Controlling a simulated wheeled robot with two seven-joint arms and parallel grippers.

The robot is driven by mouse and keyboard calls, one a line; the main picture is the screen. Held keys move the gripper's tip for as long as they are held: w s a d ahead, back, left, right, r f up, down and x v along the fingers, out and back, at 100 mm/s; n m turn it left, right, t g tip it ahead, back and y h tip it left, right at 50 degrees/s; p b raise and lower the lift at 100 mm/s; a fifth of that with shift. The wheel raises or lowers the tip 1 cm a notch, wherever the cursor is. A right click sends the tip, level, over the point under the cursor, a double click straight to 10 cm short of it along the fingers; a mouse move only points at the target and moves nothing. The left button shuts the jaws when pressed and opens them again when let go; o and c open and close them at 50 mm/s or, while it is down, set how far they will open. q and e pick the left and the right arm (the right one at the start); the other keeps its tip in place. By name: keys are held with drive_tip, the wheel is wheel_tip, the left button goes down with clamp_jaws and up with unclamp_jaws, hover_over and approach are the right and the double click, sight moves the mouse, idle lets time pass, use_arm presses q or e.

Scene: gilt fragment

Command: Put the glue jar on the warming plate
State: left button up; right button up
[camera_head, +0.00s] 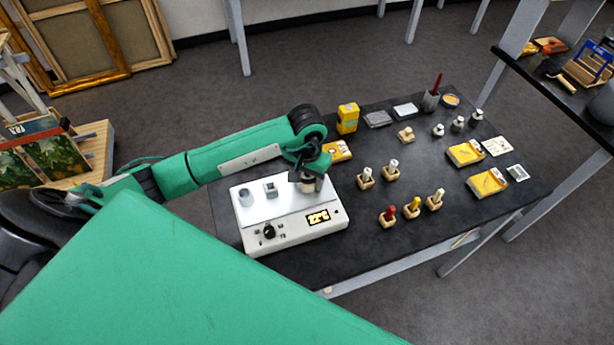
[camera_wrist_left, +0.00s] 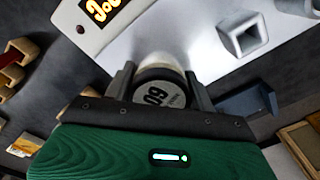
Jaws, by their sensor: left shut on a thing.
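The warming plate (camera_head: 285,232) is a white box with a pale metal top, a dark knob and a lit display reading about 22°C. It stands on the left part of the dark table and also shows in the left wrist view (camera_wrist_left: 195,35). My left gripper (camera_head: 309,180) is over the right part of the plate's top. It is shut on the glue jar (camera_wrist_left: 158,88), a pale jar with a dark lid marked 09. The jar is at or just above the plate's surface; I cannot tell if it touches. My right gripper is not in view.
A small cup (camera_head: 246,198) and a hollow square block (camera_head: 271,190) sit on the plate's left part. To the right, several bottles in wooden blocks (camera_head: 366,179) and yellow packets (camera_head: 487,183) stand on the table (camera_head: 330,260). A yellow box (camera_head: 347,118) is behind.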

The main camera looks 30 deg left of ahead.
use_arm(q)
drive_tip(key=shift+f, duration=0.2)
drive_tip(key=o, duration=1.1)
drive_tip(key=shift+r, duration=0.1)
drive_tip(key=shift+r, duration=0.4)
wheel_tip(320, 180, up, 10)
drive_tip(key=b, duration=0.4)
drive_tip(key=shift+f, duration=0.15)
drive_tip(key=shift+r, duration=0.9)
